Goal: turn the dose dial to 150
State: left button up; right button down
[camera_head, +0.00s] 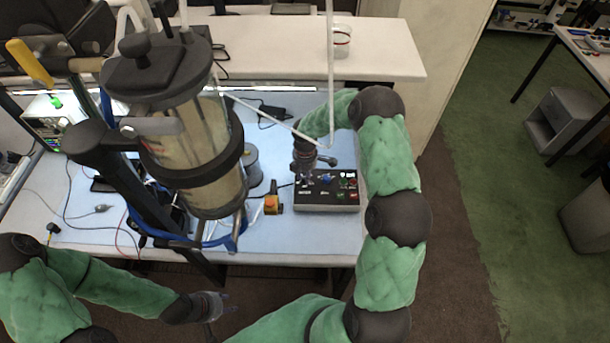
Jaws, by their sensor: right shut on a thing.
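The control box (340,204), with a dark top panel, stands on the blue bench mat right of the sealed cylinder. Its panel carries a blue knob, red and green buttons and small white labels, too small to read. My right gripper (304,177) points down at the left part of the panel. It is shut on the dose dial there, which the fingers hide. The dial's setting cannot be read. My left gripper (224,302) is low in front of the bench, away from the box. Its fingers look apart and empty.
The large sealed cylinder (195,150) hangs in a dark frame at left. A yellow-orange device (272,204) and a grey spool (252,168) sit between it and the box. Cables lie on the mat. A glass jar (341,41) stands on the white shelf behind.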

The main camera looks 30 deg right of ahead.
jog(key=m+b, duration=0.2)
jog(key=m, duration=0.1)
jog(key=shift+f+b, duration=0.15)
jog(key=shift+b, duration=0.2)
jog(key=m+b, duration=0.1)
jog(key=m, duration=0.2)
jog(key=shift+b, duration=0.4)
jog(key=m+b, duration=0.2)
jog(key=m, duration=0.1)
jog(key=shift+m, duration=0.4)
jog(key=m+b, duration=0.2)
jog(key=m, duration=0.1)
jog(key=shift+m, duration=0.3)
jog(key=m+b, duration=0.1)
jog(key=m, duration=0.2)
jog(key=shift+m+b, duration=0.3)
jog(key=m+b, duration=0.1)
jog(key=m, duration=0.2)
jog(key=shift+m, duration=0.4)
jog(key=m+b, duration=0.1)
jog(key=m, duration=0.2)
jog(key=shift+m+b, duration=0.65)
jog(key=shift+m, duration=1.05)
